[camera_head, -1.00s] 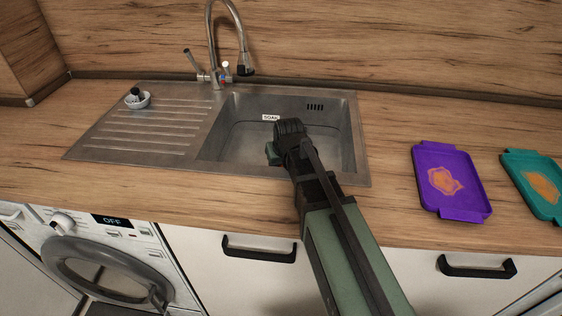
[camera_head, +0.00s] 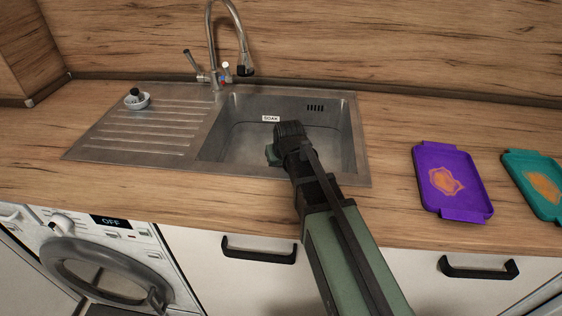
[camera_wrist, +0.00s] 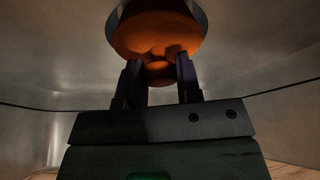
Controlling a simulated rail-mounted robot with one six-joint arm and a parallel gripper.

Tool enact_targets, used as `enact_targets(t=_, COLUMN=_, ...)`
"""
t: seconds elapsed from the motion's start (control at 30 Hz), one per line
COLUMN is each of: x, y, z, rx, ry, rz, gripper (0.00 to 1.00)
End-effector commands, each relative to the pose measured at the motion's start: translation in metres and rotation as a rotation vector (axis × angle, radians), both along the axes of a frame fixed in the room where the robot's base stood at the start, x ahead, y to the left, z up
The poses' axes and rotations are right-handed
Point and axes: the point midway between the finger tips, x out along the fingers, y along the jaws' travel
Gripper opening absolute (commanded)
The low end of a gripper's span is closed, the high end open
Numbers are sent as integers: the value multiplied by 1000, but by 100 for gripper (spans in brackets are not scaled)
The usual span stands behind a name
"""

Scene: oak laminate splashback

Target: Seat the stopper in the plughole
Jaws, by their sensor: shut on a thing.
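The stopper (camera_wrist: 155,30) is orange and rounded, with a small knob towards my gripper, in the wrist view. My gripper (camera_wrist: 158,76) is shut on the stopper by this knob. A grey ring, which looks like the rim of the plughole (camera_wrist: 201,14), shows around the stopper's far edge. I cannot tell whether the stopper is in the hole or just above it. In the head view my gripper (camera_head: 285,145) reaches down into the sink basin (camera_head: 240,145), and my arm hides the stopper and plughole there.
A steel tap (camera_head: 211,45) stands behind the basin, with a "SOAK" label (camera_head: 271,118) on the basin's back wall. A purple tray (camera_head: 470,208) and a teal tray (camera_head: 520,165) lie right.

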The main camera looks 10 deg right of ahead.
Motion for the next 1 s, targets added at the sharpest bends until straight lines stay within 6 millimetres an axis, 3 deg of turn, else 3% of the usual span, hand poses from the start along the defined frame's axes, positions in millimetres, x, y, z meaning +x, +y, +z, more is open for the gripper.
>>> enact_targets(t=0.03, x=0, y=0, z=-15, rx=0, ry=0, rz=0, gripper=4)
enact_targets(t=0.53, x=0, y=0, z=13, rx=0, ry=0, rz=0, gripper=4)
enact_targets(t=1.0, x=0, y=0, z=16, rx=0, ry=0, rz=0, gripper=4)
